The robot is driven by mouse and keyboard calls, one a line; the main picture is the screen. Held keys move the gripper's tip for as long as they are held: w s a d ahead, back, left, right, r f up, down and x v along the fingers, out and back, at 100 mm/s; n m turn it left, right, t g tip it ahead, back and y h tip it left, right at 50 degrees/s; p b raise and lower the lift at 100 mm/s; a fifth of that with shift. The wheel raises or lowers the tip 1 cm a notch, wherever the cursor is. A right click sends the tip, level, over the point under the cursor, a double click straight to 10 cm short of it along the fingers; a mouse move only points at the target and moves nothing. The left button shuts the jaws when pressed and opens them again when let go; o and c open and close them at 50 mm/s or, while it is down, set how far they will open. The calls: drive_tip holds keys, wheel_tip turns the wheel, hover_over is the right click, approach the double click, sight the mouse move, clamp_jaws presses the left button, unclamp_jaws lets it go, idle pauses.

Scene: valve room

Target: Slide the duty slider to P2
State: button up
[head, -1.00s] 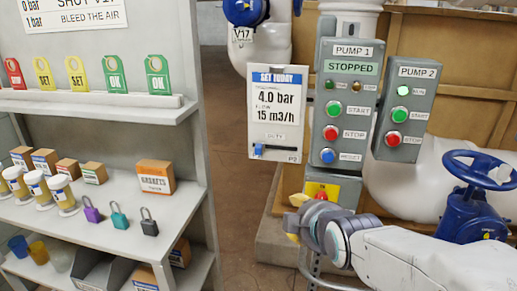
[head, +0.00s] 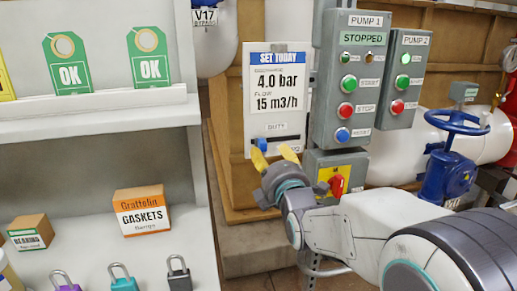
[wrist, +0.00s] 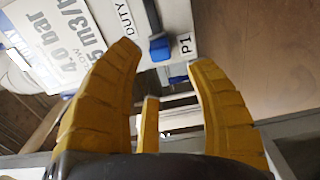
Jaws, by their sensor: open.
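The duty slider is a blue knob (head: 261,145) in a slot marked DUTY at the bottom of the white SET TODAY board (head: 277,60). It sits at the slot's left end. In the wrist view the blue knob (wrist: 159,48) is beside the P1 label (wrist: 180,75), beyond my fingertips. The P2 label (head: 295,150) is at the board's lower right, partly hard to read. My gripper (head: 274,155) has yellow fingers, spread open and empty, just below and in front of the knob. In the wrist view the gripper (wrist: 165,62) points toward the knob, apparently without touching it.
The PUMP 1 box (head: 350,85) and PUMP 2 box (head: 402,80) stand right of the board. A yellow panel with a red switch (head: 337,185) is close beside my gripper. A shelf (head: 100,130) with tags, padlocks and a gaskets box (head: 142,210) fills the left.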

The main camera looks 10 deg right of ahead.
sight(264, 148)
drive_tip(key=shift+w+p, duration=0.4)
drive_tip(key=shift+w, duration=3.05)
drive_tip(key=shift+c, duration=0.2)
clamp_jaws()
